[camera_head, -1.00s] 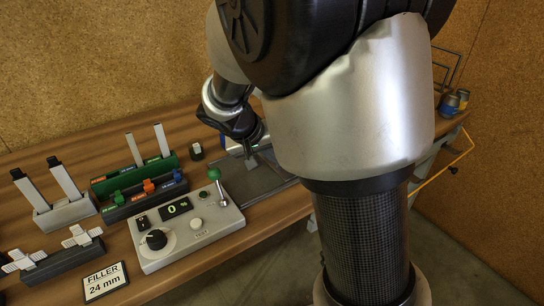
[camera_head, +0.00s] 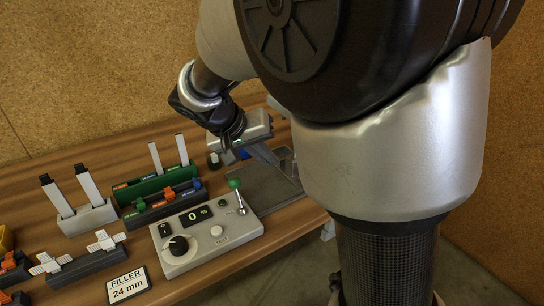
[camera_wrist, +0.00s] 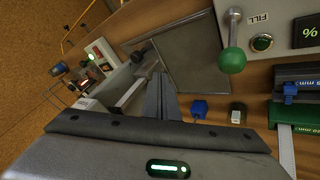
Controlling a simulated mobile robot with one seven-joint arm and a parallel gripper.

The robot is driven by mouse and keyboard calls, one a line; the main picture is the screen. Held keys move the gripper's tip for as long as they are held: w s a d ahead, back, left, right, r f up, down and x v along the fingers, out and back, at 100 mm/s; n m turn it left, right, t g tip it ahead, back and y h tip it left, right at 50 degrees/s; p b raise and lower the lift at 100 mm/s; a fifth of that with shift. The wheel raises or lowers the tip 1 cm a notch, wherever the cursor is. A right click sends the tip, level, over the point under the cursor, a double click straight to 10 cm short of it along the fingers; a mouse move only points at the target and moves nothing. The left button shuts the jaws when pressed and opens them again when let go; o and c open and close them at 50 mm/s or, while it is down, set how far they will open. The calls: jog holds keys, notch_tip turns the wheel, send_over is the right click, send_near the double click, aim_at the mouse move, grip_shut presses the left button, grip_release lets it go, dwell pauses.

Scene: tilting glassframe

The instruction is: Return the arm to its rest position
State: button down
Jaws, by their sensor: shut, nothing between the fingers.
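My gripper (camera_wrist: 160,90) is shut and empty; its narrow grey fingers show together in the wrist view. The wide grey hand behind them carries a lit green indicator. In the head view my gripper's grey hand (camera_head: 255,127) is above the back of the bench, behind the dark flat plate (camera_head: 262,187). My black wrist and silver arm reach it from above. The plate also shows in the wrist view (camera_wrist: 185,50), beyond the fingers. My large arm links hide the right side of the bench in the head view.
A control box (camera_head: 208,232) with a green-knobbed lever (camera_head: 235,187) and a display reading 0 % stands in front of the plate. Green, grey and black racks (camera_head: 160,184) stand to the left, with a FILLER 24 mm sign (camera_head: 127,285). A blue piece (camera_wrist: 199,108) is near the fingers.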

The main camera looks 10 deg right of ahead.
jog(key=s+d+r+n+t+y, duration=0.1)
jog(key=s+r+n+y, duration=0.15)
jog(key=s, duration=0.85)
jog(key=s+r+n+t+y, duration=0.1)
jog(key=s+r+y, duration=0.3)
jog(key=s, duration=0.6)
notch_tip(320, 180, up, 19)
jog(key=p, duration=1.9)
jog(key=shift+r, duration=0.15)
jog(key=shift+w+m, duration=0.1)
jog(key=shift+m, duration=0.15)
